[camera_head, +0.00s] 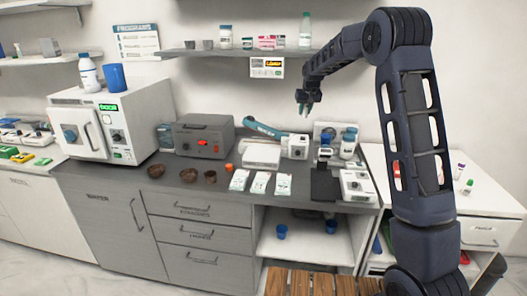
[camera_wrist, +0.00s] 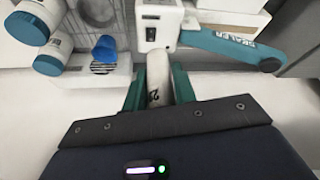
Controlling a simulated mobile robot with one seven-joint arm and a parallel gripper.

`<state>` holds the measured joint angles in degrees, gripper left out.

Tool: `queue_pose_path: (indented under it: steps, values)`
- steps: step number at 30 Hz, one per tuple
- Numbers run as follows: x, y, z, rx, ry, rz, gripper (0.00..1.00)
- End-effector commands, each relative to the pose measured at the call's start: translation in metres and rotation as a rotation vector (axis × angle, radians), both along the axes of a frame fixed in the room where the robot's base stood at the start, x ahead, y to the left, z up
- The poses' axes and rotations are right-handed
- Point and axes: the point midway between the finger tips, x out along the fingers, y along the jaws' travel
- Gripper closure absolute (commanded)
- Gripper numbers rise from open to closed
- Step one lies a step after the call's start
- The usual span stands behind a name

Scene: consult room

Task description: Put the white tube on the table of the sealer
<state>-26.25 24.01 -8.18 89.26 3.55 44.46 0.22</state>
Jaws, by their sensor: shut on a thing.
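My gripper (camera_head: 307,101) hangs in the air above the back of the counter in the head view. In the wrist view its teal fingers (camera_wrist: 158,88) are shut on a white tube (camera_wrist: 158,80) with dark print. The tube is too small to make out in the head view. The sealer (camera_head: 296,147) has a white body and a long teal arm (camera_head: 264,131). In the wrist view the sealer's body (camera_wrist: 160,24) is just beyond the tube, and its labelled arm (camera_wrist: 232,46) reaches right. I cannot tell whether tube and sealer touch.
Blue-capped bottles (camera_head: 348,145) stand right of the sealer. A white flat-topped device (camera_head: 262,154) and a grey box with red controls (camera_head: 203,136) are to its left. White packets (camera_head: 260,182) lie in front.

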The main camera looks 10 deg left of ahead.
Motion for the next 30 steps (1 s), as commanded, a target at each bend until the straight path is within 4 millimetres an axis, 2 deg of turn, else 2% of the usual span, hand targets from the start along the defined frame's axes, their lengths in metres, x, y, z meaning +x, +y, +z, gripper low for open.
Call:
queue_pose_path:
  steps: [1,6,9,12,16,19,30]
  values:
    - [-0.004,0.023,0.003,0.001,-0.001,0.039,0.95]
    - [-0.021,0.09,0.01,0.002,0.0,0.16,0.95]
    - [-0.03,0.12,0.014,0.0,0.0,0.216,0.95]
    - [-0.038,0.14,0.018,0.001,0.0,0.255,0.95]
    - [-0.043,0.154,0.019,0.001,0.0,0.281,0.95]
    - [-0.045,0.158,0.01,0.0,0.003,0.288,0.95]
    - [-0.046,0.158,-0.067,-0.001,0.004,0.289,0.95]
